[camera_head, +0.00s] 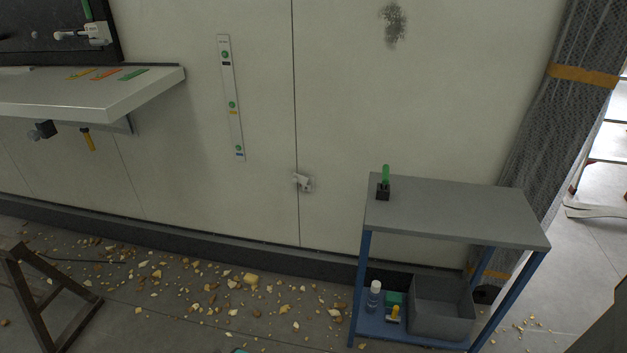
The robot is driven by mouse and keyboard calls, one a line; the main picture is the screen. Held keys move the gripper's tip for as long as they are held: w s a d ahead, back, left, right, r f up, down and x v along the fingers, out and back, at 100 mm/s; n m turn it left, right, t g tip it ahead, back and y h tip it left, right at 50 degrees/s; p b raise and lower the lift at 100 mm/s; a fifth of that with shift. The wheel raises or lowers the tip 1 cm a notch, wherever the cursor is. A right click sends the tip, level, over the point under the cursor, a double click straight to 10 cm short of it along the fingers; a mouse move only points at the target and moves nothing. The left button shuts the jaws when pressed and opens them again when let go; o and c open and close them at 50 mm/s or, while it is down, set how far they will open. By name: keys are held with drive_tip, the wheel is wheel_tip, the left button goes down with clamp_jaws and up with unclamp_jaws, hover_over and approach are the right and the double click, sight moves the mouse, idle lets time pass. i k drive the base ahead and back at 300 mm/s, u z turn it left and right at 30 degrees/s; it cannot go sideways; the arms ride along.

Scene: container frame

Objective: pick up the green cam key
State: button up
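A green upright handle (386,173), which looks like the green cam key, stands in a small black block (383,193). The block sits on the back left corner of a grey-topped table (455,212) with blue legs. The part of the green handle inside the block is hidden. Another green piece (87,10) shows at the top left, above a white fitting (97,33) on a dark panel. My gripper is not in view.
The table's lower shelf holds a grey bin (441,310), a bottle (374,297) and a yellow-handled item (394,314). A wall shelf (120,92) juts out at left, with coloured strips on it. Crumbs litter the floor. A dark trestle (45,300) stands at lower left. Most of the tabletop is clear.

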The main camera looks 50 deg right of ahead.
sight(385, 169)
drive_tip(key=u, duration=1.15)
drive_tip(key=k, duration=0.1)
drive_tip(key=z, duration=2.65)
drive_tip(key=k, duration=0.95)
drive_tip(key=u, duration=0.15)
drive_tip(key=i, duration=0.65)
drive_tip(key=z, duration=0.05)
